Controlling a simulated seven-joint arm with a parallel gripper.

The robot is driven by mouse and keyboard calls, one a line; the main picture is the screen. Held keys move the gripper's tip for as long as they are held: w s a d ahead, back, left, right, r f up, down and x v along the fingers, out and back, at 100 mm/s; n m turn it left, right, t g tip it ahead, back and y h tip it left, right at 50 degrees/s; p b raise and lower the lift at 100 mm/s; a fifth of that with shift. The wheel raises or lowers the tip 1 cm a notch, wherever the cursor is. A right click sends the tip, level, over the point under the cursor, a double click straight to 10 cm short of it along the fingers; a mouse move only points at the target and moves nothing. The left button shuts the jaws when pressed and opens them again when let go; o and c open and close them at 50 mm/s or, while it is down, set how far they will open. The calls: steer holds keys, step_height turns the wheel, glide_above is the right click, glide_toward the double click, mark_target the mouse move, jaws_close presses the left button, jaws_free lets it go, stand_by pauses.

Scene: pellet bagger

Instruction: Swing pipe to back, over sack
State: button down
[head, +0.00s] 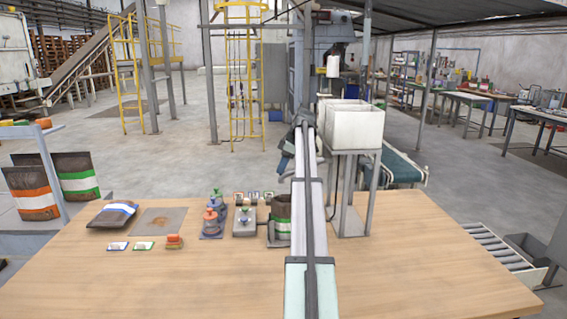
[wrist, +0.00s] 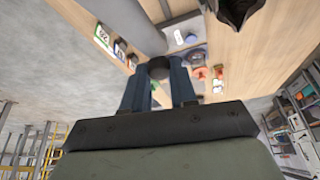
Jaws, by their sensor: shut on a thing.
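My gripper (head: 282,168) is raised above the table behind the standing sack; my arm hides part of it in the head view. In the wrist view its blue fingers (wrist: 160,80) are shut on a dark round knob (wrist: 158,66). A smooth grey tube (wrist: 132,22), which looks like the pipe, runs in from the top left just beyond the knob; whether they join is unclear. The open sack (head: 282,208), brown with a green band, stands upright, partly hidden by my arm. Its dark mouth (wrist: 240,8) shows at the wrist view's top edge, apart from the tube's visible end.
White bins (head: 352,122) on a metal stand rise close to the right of my arm. A filled sack (head: 112,214) lies farther left. The table's right front is clear.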

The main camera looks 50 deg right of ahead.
steer(key=shift+s+a+n+g+y, duration=0.15)
steer(key=shift+s+a+n+g, duration=0.1)
steer(key=shift+s+a+n, duration=0.6)
steer(key=shift+s+a+n+g+y, duration=0.2)
steer(key=shift+s+a+n, duration=0.25)
steer(key=shift+s+n, duration=0.45)
steer(key=shift+s+a+n+g+y, duration=0.2)
steer(key=shift+s+a+n, duration=0.4)
steer(key=shift+s, duration=0.5)
steer(key=c, duration=0.9)
jaws_free()
steer(key=shift+a, duration=0.1)
